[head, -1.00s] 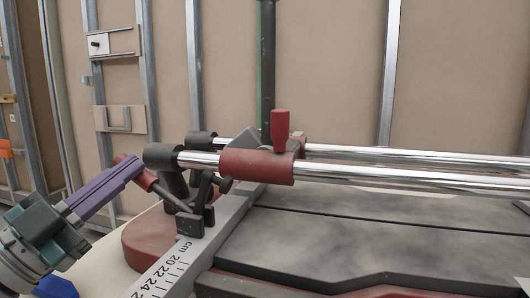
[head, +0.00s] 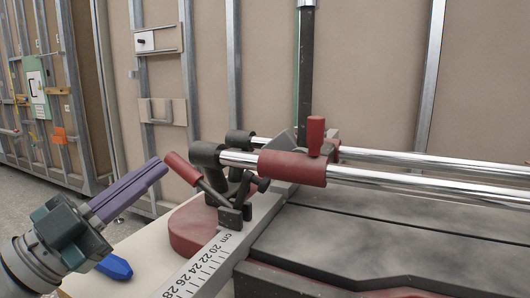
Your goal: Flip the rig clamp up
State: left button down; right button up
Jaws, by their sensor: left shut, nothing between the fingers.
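The rig clamp (head: 243,194) is a dark lever mechanism with a red handle (head: 181,169), on the left end of the rig below the chrome rails. Its red handle slants up to the left. My left gripper (head: 160,168) has purple fingers that are shut and empty. Its fingertips are just left of the red handle in the picture, with a small gap showing between them. My right gripper is not in view.
Two chrome rails (head: 430,182) run right from a red carriage (head: 292,167) with an upright red knob. A ruler strip (head: 205,262) lies along the rig's near left edge. A blue object (head: 115,267) is under my gripper. A stud wall stands behind.

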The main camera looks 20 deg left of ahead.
pick_arm(q)
jog(key=v, duration=0.4)
jog(key=shift+s+a+f, duration=0.15)
jog(key=shift+s+f, duration=0.05)
jog(key=shift+s, duration=0.1)
